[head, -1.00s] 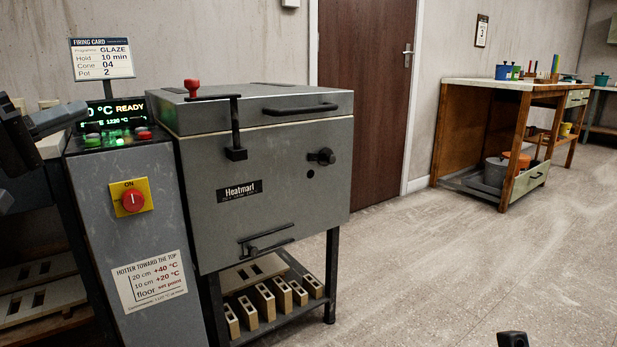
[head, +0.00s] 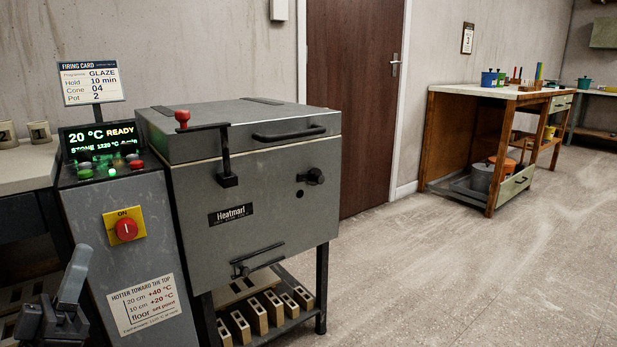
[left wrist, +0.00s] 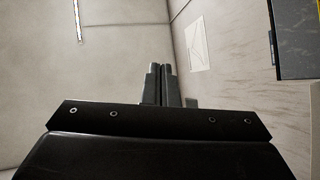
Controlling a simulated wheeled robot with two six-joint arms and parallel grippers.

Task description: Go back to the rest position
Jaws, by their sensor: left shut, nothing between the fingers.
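My left gripper (head: 76,272) is at the lower left of the head view, in front of the control cabinet (head: 85,240). It is raised, apart from the panel buttons as far as I can see. In the left wrist view its two fingers (left wrist: 162,72) are together with nothing between them. My right gripper is not in view.
A grey kiln (head: 265,190) with its lid down stands beside the cabinet. The display (head: 105,137) reads 20 °C READY. A wooden table (head: 440,140) stands far right. The floor (head: 450,270) between is clear.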

